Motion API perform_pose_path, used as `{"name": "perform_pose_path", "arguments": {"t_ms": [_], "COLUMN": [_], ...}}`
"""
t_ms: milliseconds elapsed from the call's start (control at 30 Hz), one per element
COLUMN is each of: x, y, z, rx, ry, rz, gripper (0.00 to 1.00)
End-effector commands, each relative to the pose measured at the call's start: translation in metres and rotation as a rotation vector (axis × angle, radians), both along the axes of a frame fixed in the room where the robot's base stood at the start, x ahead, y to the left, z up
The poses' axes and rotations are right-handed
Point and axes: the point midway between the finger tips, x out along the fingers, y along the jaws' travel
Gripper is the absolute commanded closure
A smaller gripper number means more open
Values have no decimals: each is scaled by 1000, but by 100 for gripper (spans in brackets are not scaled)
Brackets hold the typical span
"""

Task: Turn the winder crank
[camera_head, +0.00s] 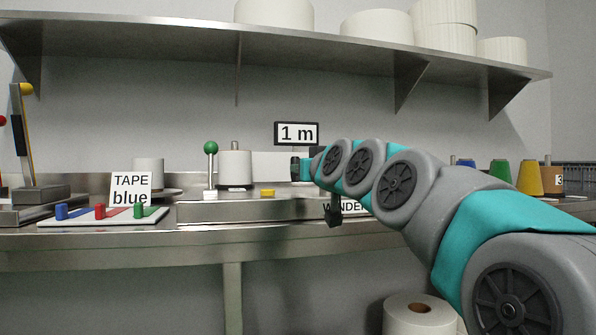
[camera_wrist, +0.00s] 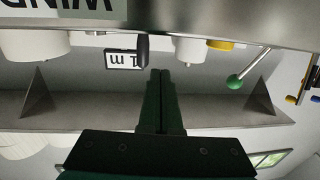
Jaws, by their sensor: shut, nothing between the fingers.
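In the wrist view, which is upside down, my gripper (camera_wrist: 160,72) is shut, its two dark fingers together and empty. A dark rounded handle (camera_wrist: 143,49), which looks like the winder crank's grip, stands just beside the fingertips; I see no clear contact. The winder's label is partly in view (camera_wrist: 62,4) at the upper left. In the head view, my arm covers much of the winder, and only part of its label (camera_head: 347,207) shows. A dark piece (camera_head: 334,213) hangs before it; I cannot tell if it is the crank. My fingers cannot be made out there.
The "1 m" sign (camera_head: 297,133) stands behind my arm. A green-knobbed lever (camera_head: 210,149), a white spool (camera_head: 235,168) and a yellow button (camera_head: 267,192) are to the left. A shelf (camera_head: 270,48) with rolls runs above. Coloured cones (camera_head: 529,177) stand at the right.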

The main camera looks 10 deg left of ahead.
Motion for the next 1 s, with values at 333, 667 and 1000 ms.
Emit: {"name": "perform_pose_path", "arguments": {"t_ms": [333, 667, 1000], "x": [-46, -63, -64], "y": [-11, -16, -16], "z": [0, -1, -1], "rx": [-1, -1, -1], "ry": [2, 2, 2], "rz": [2, 1, 1], "gripper": [100, 100, 100]}}
